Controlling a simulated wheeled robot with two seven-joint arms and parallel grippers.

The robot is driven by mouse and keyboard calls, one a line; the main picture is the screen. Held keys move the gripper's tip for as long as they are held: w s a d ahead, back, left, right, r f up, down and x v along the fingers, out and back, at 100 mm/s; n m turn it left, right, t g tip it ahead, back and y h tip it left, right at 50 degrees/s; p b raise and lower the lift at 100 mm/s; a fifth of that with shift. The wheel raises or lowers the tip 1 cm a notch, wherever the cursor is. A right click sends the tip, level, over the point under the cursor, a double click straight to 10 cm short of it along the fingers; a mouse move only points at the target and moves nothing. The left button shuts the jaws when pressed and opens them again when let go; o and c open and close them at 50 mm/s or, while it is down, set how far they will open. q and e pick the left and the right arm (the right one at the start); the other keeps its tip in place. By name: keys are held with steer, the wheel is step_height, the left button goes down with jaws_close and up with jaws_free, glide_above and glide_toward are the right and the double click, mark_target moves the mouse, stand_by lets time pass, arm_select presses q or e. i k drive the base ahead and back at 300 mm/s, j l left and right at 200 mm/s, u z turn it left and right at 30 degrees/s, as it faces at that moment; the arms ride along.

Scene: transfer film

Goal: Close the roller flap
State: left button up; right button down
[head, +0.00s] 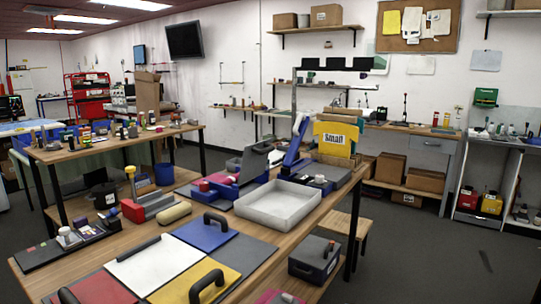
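A blue and grey device (225,188) with a red-pink part lies on the wooden table near its middle. A tilted blue and white arm-like part (297,143) rises to its right, behind the white tray. Neither of my grippers shows in the head view.
A white tray (240,206) sits right of centre. A yellow box marked "Small" (335,138) stands behind. A dark case (316,259) is beside the table.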

mark_target(255, 157)
steer(key=i+l+u, duration=0.2)
steer(key=i+l, duration=0.35)
steer(key=i+l+u, duration=0.25)
steer(key=i+l, duration=0.25)
steer(key=l, duration=0.2)
